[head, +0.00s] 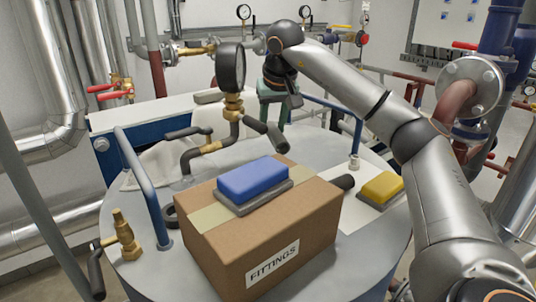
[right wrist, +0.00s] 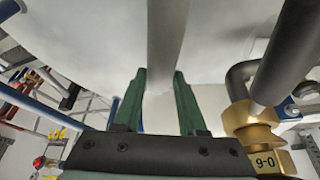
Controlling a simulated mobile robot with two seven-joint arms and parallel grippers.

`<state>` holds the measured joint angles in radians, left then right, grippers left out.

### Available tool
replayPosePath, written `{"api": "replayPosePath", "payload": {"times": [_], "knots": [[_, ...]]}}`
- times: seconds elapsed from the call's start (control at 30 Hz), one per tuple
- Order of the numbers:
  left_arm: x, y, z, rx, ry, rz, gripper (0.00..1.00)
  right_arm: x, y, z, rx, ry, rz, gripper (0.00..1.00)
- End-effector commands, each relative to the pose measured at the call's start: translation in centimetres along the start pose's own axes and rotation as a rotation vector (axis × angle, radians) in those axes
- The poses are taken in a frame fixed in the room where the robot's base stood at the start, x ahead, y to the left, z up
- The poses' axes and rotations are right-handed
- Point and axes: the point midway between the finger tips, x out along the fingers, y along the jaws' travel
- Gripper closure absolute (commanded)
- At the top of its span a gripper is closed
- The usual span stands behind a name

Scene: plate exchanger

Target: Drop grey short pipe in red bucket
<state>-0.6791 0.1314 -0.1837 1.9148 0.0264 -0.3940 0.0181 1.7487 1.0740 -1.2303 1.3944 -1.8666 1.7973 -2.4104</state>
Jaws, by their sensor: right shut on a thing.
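My right gripper (head: 273,117) reaches down behind the cardboard box, near the gauge and brass valve fittings. Its green fingers also show in the right wrist view (right wrist: 160,88). They are shut on a grey short pipe (right wrist: 165,42), which runs between them and out past their tips. In the head view a dark grey length of this pipe (head: 278,139) shows just below the fingers, above the tank top. No red bucket can be seen in either view. My left gripper is not in view.
The cardboard box marked FITTINGS (head: 265,235) stands on the round grey tank top, with a blue sponge (head: 252,178) on it. A yellow sponge (head: 382,187) lies to the right. A pressure gauge (head: 231,68) rises close left of the gripper. Blue handrails (head: 143,187) edge the tank.

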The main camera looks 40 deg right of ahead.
Motion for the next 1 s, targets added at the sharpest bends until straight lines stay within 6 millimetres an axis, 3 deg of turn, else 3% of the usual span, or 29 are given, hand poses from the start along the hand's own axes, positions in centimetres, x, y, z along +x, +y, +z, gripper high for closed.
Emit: {"api": "replayPosePath", "payload": {"times": [0.43,0.83,0.87,1.0], "knots": [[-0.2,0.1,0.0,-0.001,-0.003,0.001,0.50,4.8,0.0,2.0,0.000,0.002,0.000,1.00],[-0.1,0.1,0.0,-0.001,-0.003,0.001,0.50,5.4,0.0,2.2,0.000,0.002,-0.001,1.00],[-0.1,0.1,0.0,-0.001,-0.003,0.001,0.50,5.4,0.0,2.2,0.000,0.001,-0.001,0.56],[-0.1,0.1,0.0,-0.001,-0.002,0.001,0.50,5.4,0.0,2.2,0.000,0.001,-0.001,0.40]]}}
